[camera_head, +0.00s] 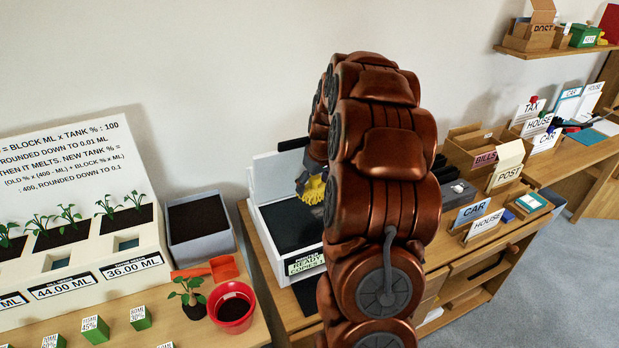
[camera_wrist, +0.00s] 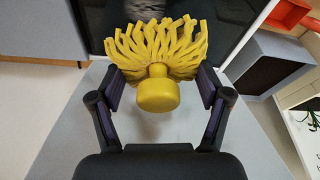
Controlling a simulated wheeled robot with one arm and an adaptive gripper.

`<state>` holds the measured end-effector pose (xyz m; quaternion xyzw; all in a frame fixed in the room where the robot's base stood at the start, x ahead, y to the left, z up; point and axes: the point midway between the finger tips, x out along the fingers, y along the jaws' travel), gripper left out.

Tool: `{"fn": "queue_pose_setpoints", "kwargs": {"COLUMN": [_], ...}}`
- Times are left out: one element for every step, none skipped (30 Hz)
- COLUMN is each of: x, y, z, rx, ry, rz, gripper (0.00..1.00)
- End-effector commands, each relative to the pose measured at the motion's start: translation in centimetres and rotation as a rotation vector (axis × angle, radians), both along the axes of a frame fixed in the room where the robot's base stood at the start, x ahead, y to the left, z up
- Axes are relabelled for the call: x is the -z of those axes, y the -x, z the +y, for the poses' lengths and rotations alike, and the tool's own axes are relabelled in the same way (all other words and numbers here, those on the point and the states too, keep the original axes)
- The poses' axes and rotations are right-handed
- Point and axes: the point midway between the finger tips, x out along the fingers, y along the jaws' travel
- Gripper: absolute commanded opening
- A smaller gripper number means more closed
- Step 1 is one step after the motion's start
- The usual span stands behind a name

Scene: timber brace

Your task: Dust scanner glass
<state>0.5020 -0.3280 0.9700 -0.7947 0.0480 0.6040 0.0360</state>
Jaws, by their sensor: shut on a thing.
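The scanner (camera_head: 258,182) is a white machine with dark glass, standing on the wooden desk; a label on its front edge reads READY. My gripper (camera_wrist: 158,95) is shut on a yellow duster (camera_wrist: 157,48) with a round knob and a fan of thick strands. In the head view the duster (camera_head: 311,190) shows over the dark scanner glass (camera_head: 290,222), partly hidden by my brown arm. In the wrist view the strands spread over the dark glass (camera_wrist: 190,15). I cannot tell whether the strands touch the glass.
Left of the scanner are a grey soil bin (camera_head: 203,222), a red pot (camera_head: 232,306), an orange scoop (camera_head: 207,270) and a planter (camera_head: 88,237) with seedlings. To the right, the desk holds cardboard boxes (camera_head: 478,150) and label cards (camera_head: 472,211). My arm hides the middle.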

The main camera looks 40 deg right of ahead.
Motion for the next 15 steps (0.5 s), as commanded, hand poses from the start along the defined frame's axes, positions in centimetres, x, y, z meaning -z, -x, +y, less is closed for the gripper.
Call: {"fn": "queue_pose_setpoints", "kwargs": {"x": [0.2, 0.4, 0.6, 0.8, 1.1, 1.4, 1.7, 1.9, 2.3, 2.5, 2.8, 3.2, 3.4, 3.7, 4.1], "y": [0.0, 0.0, 0.1, 0.1, 0.1, 0.1, 0.1, 0.1, 0.2, 0.2, 0.2, 0.2, 0.1, 0.2, 0.2], "z": [0.0, 0.0, 0.0, 0.0, 0.0, 0.0, 0.0, 0.0, -0.1, -0.1, -0.1, -0.1, -0.1, -0.1, -0.1], "rx": [0.001, 0.001, 0.001, 0.002, 0.002, 0.002, 0.002, 0.002, 0.003, 0.004, 0.005, 0.005, 0.004, 0.005, 0.005], "ry": [-0.001, -0.001, -0.001, -0.002, -0.002, -0.003, -0.003, -0.003, -0.003, -0.002, -0.003, -0.003, -0.002, -0.003, -0.003], "rz": [0.001, 0.001, 0.002, 0.002, 0.003, 0.003, 0.004, 0.004, 0.004, 0.003, 0.002, 0.002, 0.002, 0.002, 0.003], "gripper": [0.49, 0.49, 0.49, 0.49, 0.49, 0.49, 0.49, 0.49, 0.49, 0.49, 0.49, 0.49, 0.49, 0.49, 0.49]}}
